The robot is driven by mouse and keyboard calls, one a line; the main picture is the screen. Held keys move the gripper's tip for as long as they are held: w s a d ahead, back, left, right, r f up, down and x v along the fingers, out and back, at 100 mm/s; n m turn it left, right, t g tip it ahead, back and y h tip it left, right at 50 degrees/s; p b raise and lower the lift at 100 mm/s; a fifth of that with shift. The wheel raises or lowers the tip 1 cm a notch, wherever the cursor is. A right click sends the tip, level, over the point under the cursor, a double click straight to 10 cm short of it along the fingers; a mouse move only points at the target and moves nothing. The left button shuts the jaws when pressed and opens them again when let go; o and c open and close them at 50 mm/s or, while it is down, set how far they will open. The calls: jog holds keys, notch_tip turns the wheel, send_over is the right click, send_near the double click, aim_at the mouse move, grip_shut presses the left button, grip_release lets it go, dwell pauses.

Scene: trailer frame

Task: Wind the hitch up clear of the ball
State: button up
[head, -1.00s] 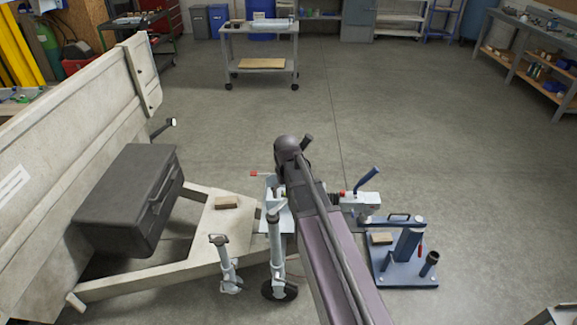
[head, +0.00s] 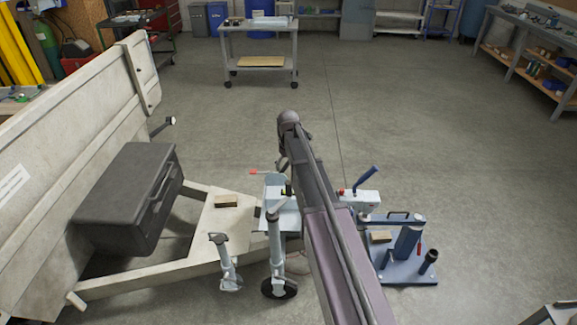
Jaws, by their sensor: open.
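The pale trailer hitch (head: 358,197), with its blue lever (head: 366,179), sits at the end of the drawbar over the blue stand (head: 405,270). The ball is hidden under the hitch. The jockey wheel's grey tube (head: 275,245) stands upright left of my arm, its black wheel (head: 279,289) on the floor. A crank handle with a red grip (head: 253,172) sticks out to the left near the top of the tube. My gripper (head: 282,164) is small and partly hidden by my arm, just above and right of the red grip. It is open and appears apart from the grip.
A prop stand (head: 226,265) and the dark toolbox (head: 127,200) are on the trailer frame at the left. A wood block (head: 226,201) lies on the frame. A grey cart (head: 259,50) stands at the back. The floor beyond the hitch is clear.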

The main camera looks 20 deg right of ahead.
aim_at(288, 182)
jog(key=shift+d+f+b, duration=0.1)
jog(key=shift+f+b, duration=5.15)
jog(key=shift+f, duration=0.1)
jog(key=shift+r, duration=0.2)
jog(key=shift+c, duration=1.3)
grip_shut()
